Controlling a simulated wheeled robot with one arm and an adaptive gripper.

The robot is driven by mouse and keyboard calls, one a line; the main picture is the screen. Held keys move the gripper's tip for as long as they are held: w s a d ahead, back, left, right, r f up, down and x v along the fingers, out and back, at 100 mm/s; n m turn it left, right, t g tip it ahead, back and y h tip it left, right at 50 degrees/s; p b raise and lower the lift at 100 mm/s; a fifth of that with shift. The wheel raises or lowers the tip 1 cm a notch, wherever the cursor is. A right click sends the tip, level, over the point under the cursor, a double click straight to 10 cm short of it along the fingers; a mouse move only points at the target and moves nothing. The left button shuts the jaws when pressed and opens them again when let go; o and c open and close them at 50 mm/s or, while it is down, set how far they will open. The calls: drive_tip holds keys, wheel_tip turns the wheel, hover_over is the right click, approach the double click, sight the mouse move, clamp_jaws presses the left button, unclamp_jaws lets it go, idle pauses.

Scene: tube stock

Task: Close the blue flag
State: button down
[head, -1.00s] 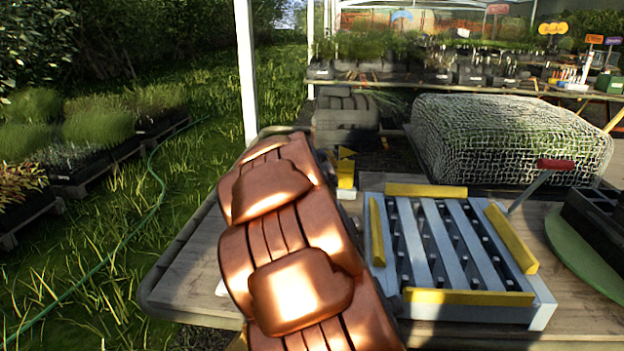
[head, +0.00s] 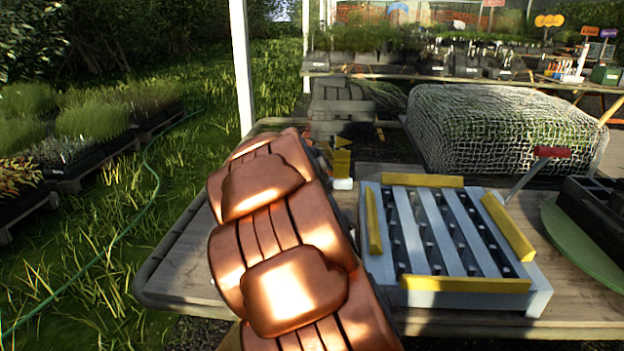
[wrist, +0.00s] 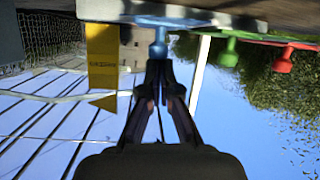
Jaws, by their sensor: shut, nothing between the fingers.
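In the wrist view, which looks upside down, the blue flag (wrist: 172,22) shows at the top centre as a flat blue bar on a blue stem. My gripper (wrist: 158,66) points at the stem's knobbed end, its fingers shut and empty. The fingertips are at or very near the knob; I cannot tell if they touch. A yellow tag (wrist: 101,58) with dark lettering stands to the left of it. In the head view my copper-coloured arm hides the gripper and the blue flag.
A green flag (wrist: 229,50) and a red flag (wrist: 284,62) stand right of the blue one in the wrist view. In the head view, a slatted grey frame with yellow strips (head: 465,284) lies right of my arm on the wooden table (head: 180,275). A netted block (head: 500,130) is behind.

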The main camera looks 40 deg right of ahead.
drive_tip(key=shift+w+d, duration=0.1)
drive_tip(key=shift+w+d+f, duration=0.15)
drive_tip(key=shift+w+d, duration=0.3)
drive_tip(key=shift+d, duration=0.05)
drive_tip(key=shift+w+a+r+p, duration=0.1)
drive_tip(key=shift+r+p, duration=0.25)
drive_tip(key=shift+r, duration=0.6)
drive_tip(key=shift+w+a+r+p, duration=0.1)
drive_tip(key=shift+r+p, duration=0.25)
drive_tip(key=shift+r, duration=0.55)
drive_tip(key=shift+a+r, duration=0.15)
drive_tip(key=shift+s+a+f, duration=0.5)
drive_tip(key=shift+s+a, duration=0.55)
drive_tip(key=shift+a, duration=0.1)
drive_tip(key=shift+s+a+f, duration=0.55)
drive_tip(key=shift+s+a, duration=0.5)
drive_tip(key=shift+a, duration=0.1)
drive_tip(key=shift+s+a+f, duration=0.5)
drive_tip(key=shift+s+a, duration=0.55)
drive_tip(key=shift+a, duration=0.1)
